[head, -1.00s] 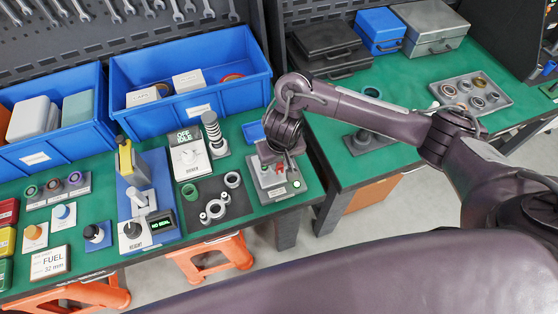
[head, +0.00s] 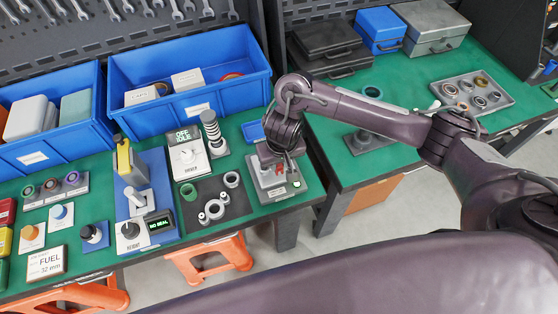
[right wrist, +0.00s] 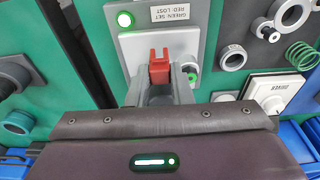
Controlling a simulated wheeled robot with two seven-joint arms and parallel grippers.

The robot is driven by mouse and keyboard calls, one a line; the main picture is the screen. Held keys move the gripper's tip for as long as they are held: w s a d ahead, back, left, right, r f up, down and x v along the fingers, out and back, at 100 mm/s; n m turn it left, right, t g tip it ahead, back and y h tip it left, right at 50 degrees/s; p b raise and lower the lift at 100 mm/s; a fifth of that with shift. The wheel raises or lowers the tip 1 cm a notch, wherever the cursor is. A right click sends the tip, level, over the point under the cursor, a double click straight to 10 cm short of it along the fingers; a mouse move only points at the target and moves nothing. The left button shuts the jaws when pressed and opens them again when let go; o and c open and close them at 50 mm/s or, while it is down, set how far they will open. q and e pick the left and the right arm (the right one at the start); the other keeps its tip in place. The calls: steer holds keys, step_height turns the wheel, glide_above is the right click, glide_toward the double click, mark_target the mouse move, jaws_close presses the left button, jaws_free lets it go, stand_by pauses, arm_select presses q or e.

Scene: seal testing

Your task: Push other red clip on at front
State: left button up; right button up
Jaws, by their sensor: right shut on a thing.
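My right gripper (head: 279,168) is over the grey fixture (head: 272,193) at the right end of the left bench, pointing down. In the right wrist view a red clip (right wrist: 159,66) stands between the fingertips of my right gripper (right wrist: 160,84), which is shut on it. The clip is in front of the grey fixture's plate (right wrist: 138,48), which carries a label and a lit green lamp (right wrist: 125,20). I cannot tell whether the clip is fully seated. A second red clip cannot be made out. My left gripper is not in view.
A dark mat (head: 232,210) with rings lies left of the fixture. The white dryer box (head: 188,160) and a spring post (head: 213,135) stand behind the mat. Blue bins (head: 190,110) line the back. A gap separates this bench from the right bench (head: 340,170).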

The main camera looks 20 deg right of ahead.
steer(key=shift+f+b, duration=0.45)
steer(key=shift+f, duration=1.2)
stand_by(0.4)
steer(key=o, duration=1)
steer(key=shift+r, duration=0.1)
steer(key=shift+a+r+p, duration=0.1)
steer(key=shift+r+p, duration=0.5)
steer(key=shift+p, duration=0.25)
step_height(320, 180, up, 6)
steer(key=p, duration=0.8)
steer(key=shift+f, duration=0.1)
